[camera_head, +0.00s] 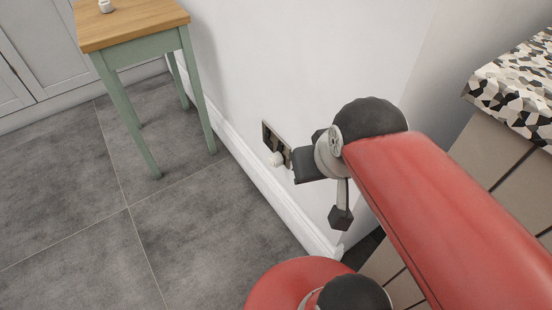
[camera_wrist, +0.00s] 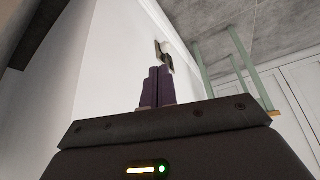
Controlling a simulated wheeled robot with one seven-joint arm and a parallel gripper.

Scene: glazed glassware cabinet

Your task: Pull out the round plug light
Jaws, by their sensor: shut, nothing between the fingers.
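The round plug light (camera_head: 277,159) is a small white knob on a dark rectangular socket plate (camera_head: 268,136), low on the white wall. It also shows in the wrist view (camera_wrist: 168,47), just beyond the fingertips, on the plate (camera_wrist: 159,54). My gripper (camera_wrist: 159,69) is shut and empty, its two dark purple fingers together and pointing toward the plate. In the head view the dark gripper body is beside the plate's right edge, and its fingers are hard to make out. I cannot tell whether the fingertips touch the plate.
A green-legged table with a wooden top (camera_head: 130,24) stands against the wall at upper left, with a small white object (camera_head: 105,6) on it. A white skirting board (camera_head: 262,180) runs below the socket. A counter with a patterned top (camera_head: 515,85) is at right. Grey floor tiles lie open at left.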

